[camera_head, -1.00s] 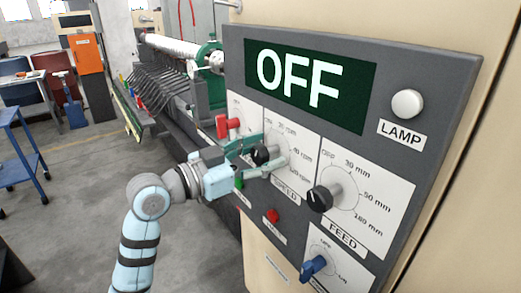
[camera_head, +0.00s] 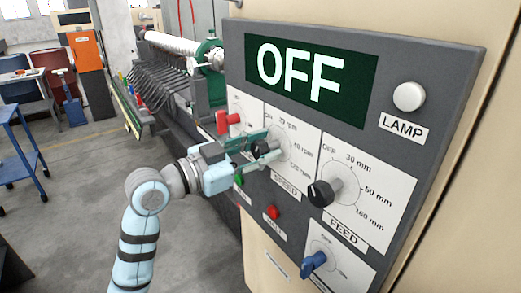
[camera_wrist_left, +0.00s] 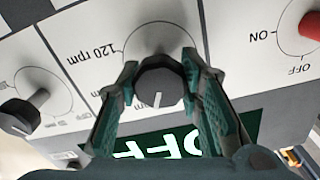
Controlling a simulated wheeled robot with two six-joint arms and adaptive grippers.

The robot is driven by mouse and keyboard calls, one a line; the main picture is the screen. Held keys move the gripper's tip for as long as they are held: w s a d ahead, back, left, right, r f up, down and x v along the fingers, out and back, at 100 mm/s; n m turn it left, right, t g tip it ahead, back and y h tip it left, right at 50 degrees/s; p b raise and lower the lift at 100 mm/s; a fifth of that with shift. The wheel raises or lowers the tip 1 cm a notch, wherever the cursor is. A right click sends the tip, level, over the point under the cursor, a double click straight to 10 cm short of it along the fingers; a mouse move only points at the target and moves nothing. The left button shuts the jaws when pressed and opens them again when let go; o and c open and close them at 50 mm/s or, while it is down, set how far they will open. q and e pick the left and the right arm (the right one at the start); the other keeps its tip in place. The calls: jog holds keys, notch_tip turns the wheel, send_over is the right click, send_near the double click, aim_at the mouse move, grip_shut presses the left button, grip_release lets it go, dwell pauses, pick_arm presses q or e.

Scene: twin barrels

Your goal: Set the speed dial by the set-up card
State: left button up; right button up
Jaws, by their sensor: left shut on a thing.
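The speed dial (camera_head: 264,149) is a black knob on the white SPEED plate, which carries OFF and several rpm marks. My left gripper (camera_head: 252,148) is shut on it from the left. In the left wrist view the two green fingers of my left gripper (camera_wrist_left: 161,88) press either side of the speed dial (camera_wrist_left: 159,84), whose white pointer line shows toward the display. The display (camera_head: 311,80) reads OFF. My right gripper is not in view. I see no set-up card in these frames.
The black feed knob (camera_head: 320,193) sits right of the speed dial. A red switch (camera_head: 228,122), a red button (camera_head: 273,212), a blue knob (camera_head: 313,263) and the lamp (camera_head: 408,97) are on the same grey panel.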

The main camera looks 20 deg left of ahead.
pick_arm(q)
jog(key=m+b, duration=0.1)
jog(key=m, duration=0.3)
jog(key=shift+b, duration=0.35)
jog(key=m+b, duration=0.1)
jog(key=m, duration=0.3)
jog(key=shift+m+b, duration=0.3)
jog(key=shift+m, duration=0.1)
jog(key=o, duration=1.2)
